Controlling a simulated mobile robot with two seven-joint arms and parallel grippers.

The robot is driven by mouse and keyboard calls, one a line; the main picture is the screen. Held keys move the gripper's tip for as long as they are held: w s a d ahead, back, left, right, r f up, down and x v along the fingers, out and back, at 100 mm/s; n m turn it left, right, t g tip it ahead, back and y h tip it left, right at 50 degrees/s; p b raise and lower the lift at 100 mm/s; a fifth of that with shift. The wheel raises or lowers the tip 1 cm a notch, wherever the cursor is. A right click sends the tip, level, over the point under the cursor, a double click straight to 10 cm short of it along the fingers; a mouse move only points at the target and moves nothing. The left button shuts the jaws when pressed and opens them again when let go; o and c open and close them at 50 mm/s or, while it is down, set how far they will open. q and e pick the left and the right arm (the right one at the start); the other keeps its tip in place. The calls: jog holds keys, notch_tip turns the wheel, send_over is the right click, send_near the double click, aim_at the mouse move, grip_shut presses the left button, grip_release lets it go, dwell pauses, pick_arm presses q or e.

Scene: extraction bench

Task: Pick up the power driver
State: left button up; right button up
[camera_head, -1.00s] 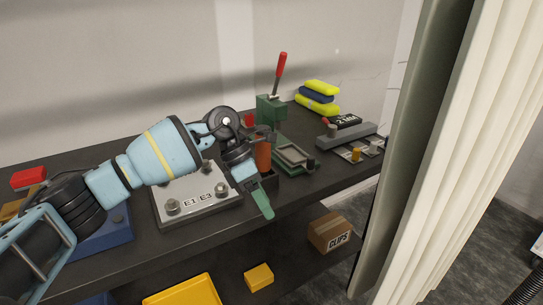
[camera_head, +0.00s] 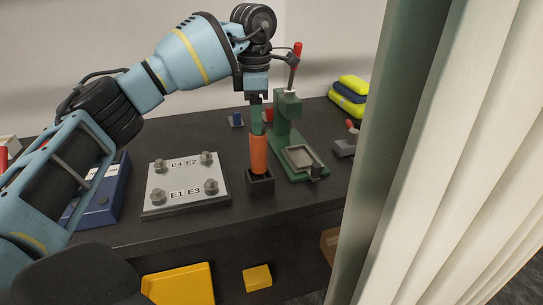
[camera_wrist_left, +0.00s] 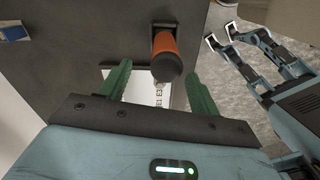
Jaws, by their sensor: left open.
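The power driver, an orange cylinder (camera_head: 258,155), stands upright in a small black square holder (camera_head: 261,187) on the bench. My left gripper (camera_head: 256,125) points down just above the driver's top, its green fingers close to the upper end. In the left wrist view the driver (camera_wrist_left: 164,47) shows ahead of the gap between the two spread green fingers (camera_wrist_left: 160,70), its dark end toward the camera. The gripper is open and holds nothing. Whether a finger touches the driver cannot be told.
A green press (camera_head: 286,125) with a red-tipped lever stands close behind and right of the driver. A grey plate with bolts (camera_head: 186,188) lies to the left, with a blue box (camera_head: 103,200) beyond it. A yellow block (camera_head: 257,278) and tray (camera_head: 180,285) are below.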

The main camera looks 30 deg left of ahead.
aim_at(258, 146)
pick_arm(q)
notch_tip(258, 146, down, 2)
jog(key=shift+s+a, duration=0.1)
jog(key=shift+s, duration=0.05)
jog(key=shift+f, duration=0.45)
jog(key=f, duration=0.4)
jog(key=shift+s+d+f+p, duration=0.1)
jog(key=shift+d+p, duration=0.25)
jog(key=shift+d, duration=0.05)
jog(key=shift+f, duration=0.35)
pick_arm(e)
jog(key=shift+w+r, duration=0.3)
jog(key=shift+r, duration=0.2)
